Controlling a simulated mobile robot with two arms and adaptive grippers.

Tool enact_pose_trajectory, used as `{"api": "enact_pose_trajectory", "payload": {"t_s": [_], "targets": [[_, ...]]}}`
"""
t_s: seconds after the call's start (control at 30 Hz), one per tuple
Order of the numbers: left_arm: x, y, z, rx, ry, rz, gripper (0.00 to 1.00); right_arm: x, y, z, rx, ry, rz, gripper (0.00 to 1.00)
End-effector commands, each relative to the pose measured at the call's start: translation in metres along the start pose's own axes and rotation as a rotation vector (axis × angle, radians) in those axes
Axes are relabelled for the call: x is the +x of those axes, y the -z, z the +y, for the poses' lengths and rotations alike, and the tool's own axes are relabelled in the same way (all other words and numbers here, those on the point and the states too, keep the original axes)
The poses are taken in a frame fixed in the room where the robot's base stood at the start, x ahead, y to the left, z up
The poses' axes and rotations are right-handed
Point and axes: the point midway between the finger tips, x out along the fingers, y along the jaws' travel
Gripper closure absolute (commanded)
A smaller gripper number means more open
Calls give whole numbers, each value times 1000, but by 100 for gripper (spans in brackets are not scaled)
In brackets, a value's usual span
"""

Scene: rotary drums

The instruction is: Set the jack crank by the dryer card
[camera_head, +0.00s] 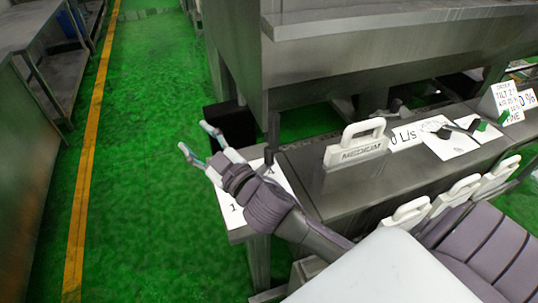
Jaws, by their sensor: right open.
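My right gripper (193,136) is open and empty, its two fingers apart. It hangs over the left end of the dark bench, above the green floor. A white sheet with a "1" (233,213) lies under its wrist, partly covered by it. A dark upright lever (271,143), perhaps the jack crank, stands just right of the gripper, apart from the fingers; its base is hidden. A white card with black text (510,100) stands at the far right; "TILT 2" reads on it, other lines are too small. My left gripper does not show.
A white "MEDIUM" plate with a handle (357,148) stands on the bench (325,190). Beyond it are a "0 L/s" label (405,135) and a black lever (445,131). White-handled plates (455,194) line the near edge. A large grey machine (350,60) rises behind. The left floor is clear.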

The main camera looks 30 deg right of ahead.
Motion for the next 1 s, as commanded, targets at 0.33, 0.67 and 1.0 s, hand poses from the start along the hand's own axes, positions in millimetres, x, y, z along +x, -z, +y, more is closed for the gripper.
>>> {"api": "enact_pose_trajectory", "payload": {"t_s": [0.33,0.67,1.0], "targets": [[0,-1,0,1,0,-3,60,3,125,-95,-574,642,831,47],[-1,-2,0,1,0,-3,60,-12,-22,-28,-1220,1540,457,47],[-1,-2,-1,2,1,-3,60,-34,-74,142,-1358,1845,-340,47]]}}
